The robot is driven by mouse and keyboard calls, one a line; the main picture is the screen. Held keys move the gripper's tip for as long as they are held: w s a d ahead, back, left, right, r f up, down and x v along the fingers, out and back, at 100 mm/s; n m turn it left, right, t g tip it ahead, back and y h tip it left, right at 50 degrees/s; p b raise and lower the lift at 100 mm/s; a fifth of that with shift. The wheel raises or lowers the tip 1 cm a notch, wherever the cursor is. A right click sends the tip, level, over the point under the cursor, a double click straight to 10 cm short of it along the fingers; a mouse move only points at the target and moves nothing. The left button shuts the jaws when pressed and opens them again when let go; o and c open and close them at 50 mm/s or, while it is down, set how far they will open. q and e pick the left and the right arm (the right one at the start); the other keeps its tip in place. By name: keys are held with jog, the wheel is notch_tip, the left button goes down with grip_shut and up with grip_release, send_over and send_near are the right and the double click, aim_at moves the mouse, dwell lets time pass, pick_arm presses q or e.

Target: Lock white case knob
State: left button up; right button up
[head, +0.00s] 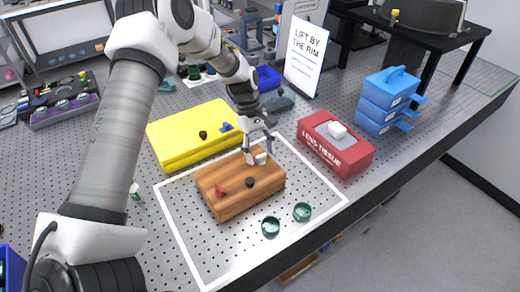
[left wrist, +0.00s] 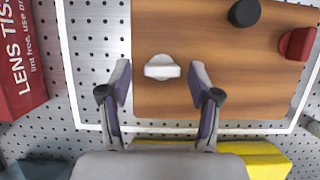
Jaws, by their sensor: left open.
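The wooden case (head: 235,190) lies inside the white outline on the perforated table; it also shows in the left wrist view (left wrist: 210,95). The white knob (head: 261,159) is on its top near the far right corner, and it shows as a small oblong knob in the left wrist view (left wrist: 162,67). My left gripper (head: 259,148) is over that knob. In the left wrist view its open fingers (left wrist: 160,78) stand on either side of the knob with gaps, not touching it. My right gripper is not in view.
On the case are a black knob (head: 250,183) and a red knob (head: 221,190). A yellow case (head: 180,147) lies behind, a red lens tissue box (head: 340,155) to the right, and two green rings (head: 271,227) in front. Blue stacked drawers (head: 385,105) stand farther right.

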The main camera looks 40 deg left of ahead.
pick_arm(q)
jog(key=shift+s+d+r, duration=0.15)
jog(key=shift+c, duration=0.3)
jog(key=shift+s+d+r, duration=0.1)
jog(key=shift+s, duration=0.05)
jog(key=c, duration=1.1)
